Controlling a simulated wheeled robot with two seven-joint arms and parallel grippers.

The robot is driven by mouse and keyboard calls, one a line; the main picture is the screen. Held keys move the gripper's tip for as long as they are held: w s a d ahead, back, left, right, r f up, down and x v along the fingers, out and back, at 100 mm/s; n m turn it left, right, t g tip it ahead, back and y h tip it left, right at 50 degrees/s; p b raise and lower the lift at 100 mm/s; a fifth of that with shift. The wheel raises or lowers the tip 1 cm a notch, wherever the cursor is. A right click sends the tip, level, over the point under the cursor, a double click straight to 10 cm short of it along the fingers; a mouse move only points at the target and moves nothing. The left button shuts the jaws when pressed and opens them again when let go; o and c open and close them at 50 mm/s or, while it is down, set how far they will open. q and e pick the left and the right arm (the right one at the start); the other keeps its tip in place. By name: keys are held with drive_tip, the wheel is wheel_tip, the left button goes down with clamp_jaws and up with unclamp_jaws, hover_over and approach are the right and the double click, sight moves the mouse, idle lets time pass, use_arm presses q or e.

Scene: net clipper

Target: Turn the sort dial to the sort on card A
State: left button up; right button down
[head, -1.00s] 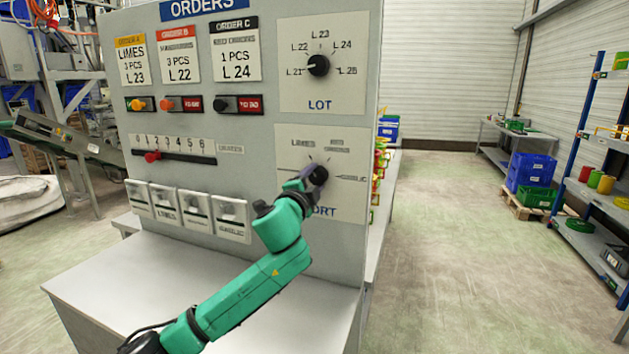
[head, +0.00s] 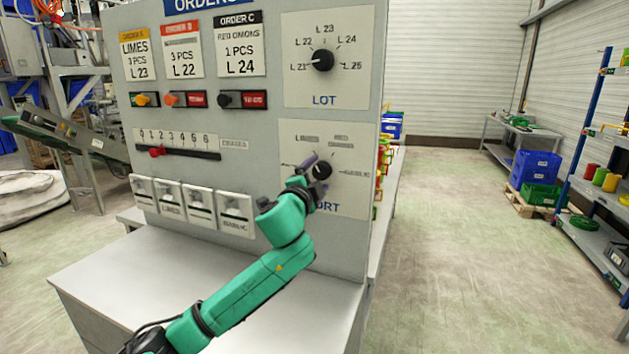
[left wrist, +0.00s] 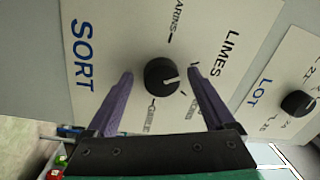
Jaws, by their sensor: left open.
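The black sort dial (head: 322,170) is on the lower right plate (head: 350,200) of the orders panel. In the left wrist view the sort dial (left wrist: 161,76) has a white mark that points right and slightly down, between the LIMES label (left wrist: 225,55) and the faint red onions label. Card A (head: 136,55) reads LIMES, 3 PCS, L 23. My left gripper (head: 315,172) is open in front of the dial. Its purple fingers (left wrist: 160,73) stand on either side of the dial, with visible gaps. My right gripper is not in view.
The lot dial (head: 322,60) is above on its own plate. The slider (head: 155,152), the coloured buttons (head: 168,99) and several flaps (head: 200,205) are left of my gripper. A grey ledge (head: 110,275) juts out below. Open floor lies to the right.

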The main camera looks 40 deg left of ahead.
use_arm(q)
drive_tip(key=shift+s+d+f, duration=0.1)
drive_tip(key=shift+s+d, duration=0.05)
drive_tip(key=shift+s, duration=0.1)
drive_tip(key=r+b+v, duration=0.1)
drive_tip(key=b+v, duration=0.9)
drive_tip(key=v, duration=0.4)
drive_tip(key=shift+f+b, duration=0.3)
drive_tip(key=shift+b, duration=0.1)
